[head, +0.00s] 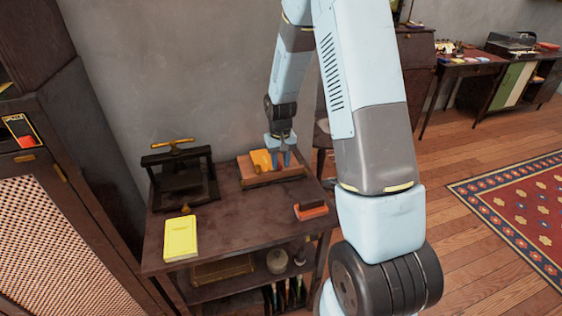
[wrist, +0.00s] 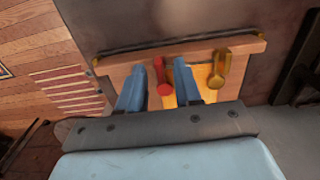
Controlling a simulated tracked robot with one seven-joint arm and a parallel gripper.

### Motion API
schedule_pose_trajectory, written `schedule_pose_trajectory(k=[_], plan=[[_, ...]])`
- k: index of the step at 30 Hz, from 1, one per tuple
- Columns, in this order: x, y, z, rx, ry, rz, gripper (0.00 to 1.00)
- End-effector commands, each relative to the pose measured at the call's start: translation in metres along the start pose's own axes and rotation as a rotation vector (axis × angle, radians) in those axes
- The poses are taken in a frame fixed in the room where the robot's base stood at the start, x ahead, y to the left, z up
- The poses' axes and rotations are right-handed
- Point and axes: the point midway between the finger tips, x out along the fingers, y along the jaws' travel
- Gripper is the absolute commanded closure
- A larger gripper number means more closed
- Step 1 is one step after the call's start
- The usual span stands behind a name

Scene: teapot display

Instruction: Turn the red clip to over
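The red clip (wrist: 163,78) sits on the edge of a wooden board, upright in the wrist view, with its round end towards me. My gripper (wrist: 159,70) has its two blue fingers apart, one on each side of the red clip. A gap shows on the left of the clip; the right finger is very near it, and I cannot tell if they touch. A yellow clip (wrist: 218,70) is on the same board to the right. In the head view my gripper (head: 279,155) is down at the wooden board (head: 284,179); the red clip is hidden there.
The board lies on a dark table (head: 235,220). A black press (head: 182,182) with a yellow handle stands at left, a yellow book (head: 180,238) lies in front, and a red-and-black block (head: 311,210) lies near the right edge. The table's middle is clear.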

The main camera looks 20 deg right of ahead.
Motion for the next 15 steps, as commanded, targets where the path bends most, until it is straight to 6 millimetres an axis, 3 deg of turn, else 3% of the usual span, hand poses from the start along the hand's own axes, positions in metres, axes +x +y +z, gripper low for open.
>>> schedule_pose_trajectory(k=[7, 15], plan=[[-0.025, 0.000, -0.001, 0.000, 0.004, 0.000, 0.66], [-0.077, 0.000, -0.001, 0.000, 0.005, 0.000, 0.66]])
